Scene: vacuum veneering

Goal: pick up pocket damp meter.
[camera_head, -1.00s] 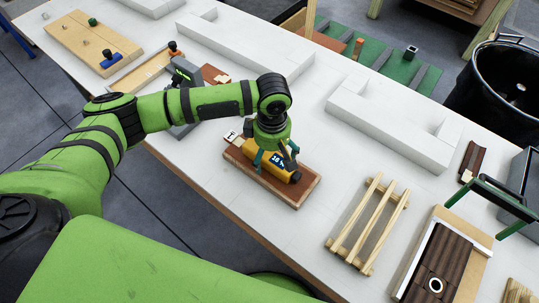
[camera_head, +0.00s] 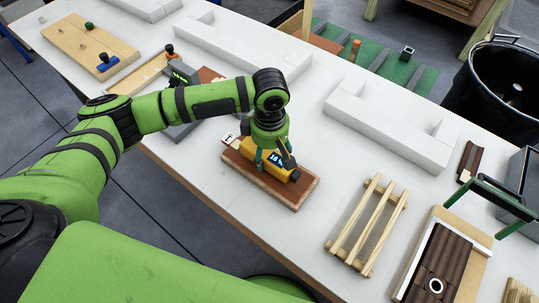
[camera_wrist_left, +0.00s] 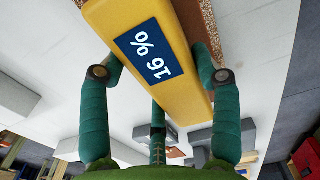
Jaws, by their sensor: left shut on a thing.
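Whether the meter touches the board is hard to tell. My right gripper is not in view.
A wooden slatted rack (camera_head: 345,246) stands right of the board. Long white blocks (camera_head: 385,125) lie behind. A panel with dark strips (camera_head: 440,262) is at the lower right. A black bin (camera_head: 505,85) stands beyond the bench. Bare bench lies between board and rack.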

